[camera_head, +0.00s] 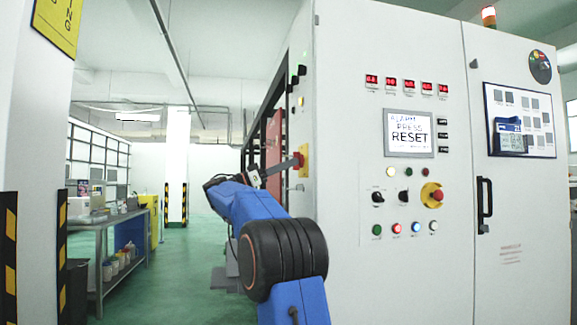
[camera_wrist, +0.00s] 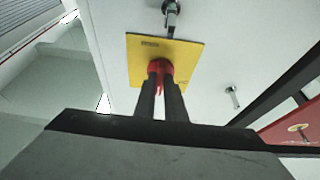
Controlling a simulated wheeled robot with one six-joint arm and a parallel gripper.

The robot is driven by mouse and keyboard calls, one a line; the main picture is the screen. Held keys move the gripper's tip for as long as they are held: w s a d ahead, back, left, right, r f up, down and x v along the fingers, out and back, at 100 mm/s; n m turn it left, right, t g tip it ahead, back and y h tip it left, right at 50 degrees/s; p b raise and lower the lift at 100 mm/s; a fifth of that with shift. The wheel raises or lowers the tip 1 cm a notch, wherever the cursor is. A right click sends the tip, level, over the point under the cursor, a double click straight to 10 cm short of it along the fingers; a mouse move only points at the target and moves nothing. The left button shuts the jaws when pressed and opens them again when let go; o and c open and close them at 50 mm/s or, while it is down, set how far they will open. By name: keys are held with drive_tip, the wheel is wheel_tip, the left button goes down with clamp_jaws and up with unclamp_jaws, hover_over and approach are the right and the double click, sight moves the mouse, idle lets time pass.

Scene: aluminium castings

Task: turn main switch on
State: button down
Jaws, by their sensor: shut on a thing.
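The main switch is a red knob (camera_wrist: 160,68) on a yellow plate (camera_wrist: 184,60) on the side wall of the control cabinet. In the wrist view my gripper (camera_wrist: 162,80) is shut on the red knob, one dark finger on each side, hiding part of it. In the head view my gripper (camera_head: 297,163) reaches from the left to the yellow plate (camera_head: 304,162) at the cabinet's side, seen at a steep angle. The knob's exact setting is hard to read because the fingers cover it.
The cabinet's front (camera_head: 450,250) has a screen (camera_head: 409,133) reading "ALARM PRESS RESET", coloured buttons and a red emergency stop (camera_head: 436,195). Metal handles (camera_wrist: 171,12) stand out near the plate. A workbench (camera_head: 105,235) is at left; green floor between is clear.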

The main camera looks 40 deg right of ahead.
idle(0.3)
drive_tip(key=c, duration=1.8)
unclamp_jaws()
drive_tip(key=v, duration=1.7)
drive_tip(key=shift+w+a, duration=0.1)
drive_tip(key=shift+a, duration=0.15)
